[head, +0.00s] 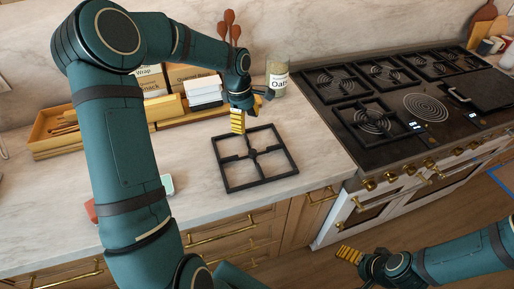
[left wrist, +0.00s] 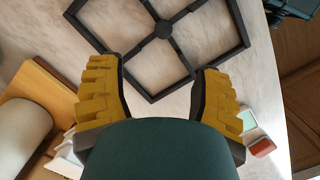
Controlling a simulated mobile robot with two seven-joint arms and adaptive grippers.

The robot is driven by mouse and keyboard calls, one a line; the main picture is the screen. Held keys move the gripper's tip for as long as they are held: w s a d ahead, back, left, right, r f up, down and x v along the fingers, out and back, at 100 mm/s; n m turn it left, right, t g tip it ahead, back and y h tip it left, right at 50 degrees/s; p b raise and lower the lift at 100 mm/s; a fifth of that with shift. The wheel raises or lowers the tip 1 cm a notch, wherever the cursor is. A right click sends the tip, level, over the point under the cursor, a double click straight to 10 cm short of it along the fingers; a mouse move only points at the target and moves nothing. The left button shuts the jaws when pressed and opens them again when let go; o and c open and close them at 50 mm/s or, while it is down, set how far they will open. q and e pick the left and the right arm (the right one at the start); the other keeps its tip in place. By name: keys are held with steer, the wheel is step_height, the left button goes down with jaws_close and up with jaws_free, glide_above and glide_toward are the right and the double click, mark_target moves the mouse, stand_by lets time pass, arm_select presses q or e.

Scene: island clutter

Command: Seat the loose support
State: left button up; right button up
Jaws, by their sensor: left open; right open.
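The loose support, a square black pan grate (head: 252,153) with a cross and a central hub, lies flat on the marble counter left of the stove. It also shows at the top of the left wrist view (left wrist: 163,29). My left gripper (head: 238,121) is above the grate's far left edge, with yellow fingers apart and nothing between them; they show wide apart in the left wrist view (left wrist: 158,85). My right gripper (head: 350,255) is open and empty, in front of the counter, low right of the grate. On the stove (head: 398,140), a round burner (head: 425,107) has no grate over it.
Other grates (head: 368,117) sit on the stove, with a dark griddle (head: 477,90) at right. An oats jar (head: 278,78), boxes (head: 200,90) and a wooden tray (head: 50,130) stand along the back. A red and mint item (head: 167,184) lies near my left arm.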

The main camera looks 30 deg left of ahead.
mark_target(253, 151)
arm_select(q)
steer(key=f, duration=0.4)
steer(key=d+f, duration=0.1)
steer(key=f, duration=0.3)
steer(key=d+f, duration=0.1)
steer(key=f, duration=0.4)
steer(key=shift+s+d, duration=0.1)
steer(key=shift+s, duration=0.05)
steer(key=shift+r, duration=0.1)
jaws_close()
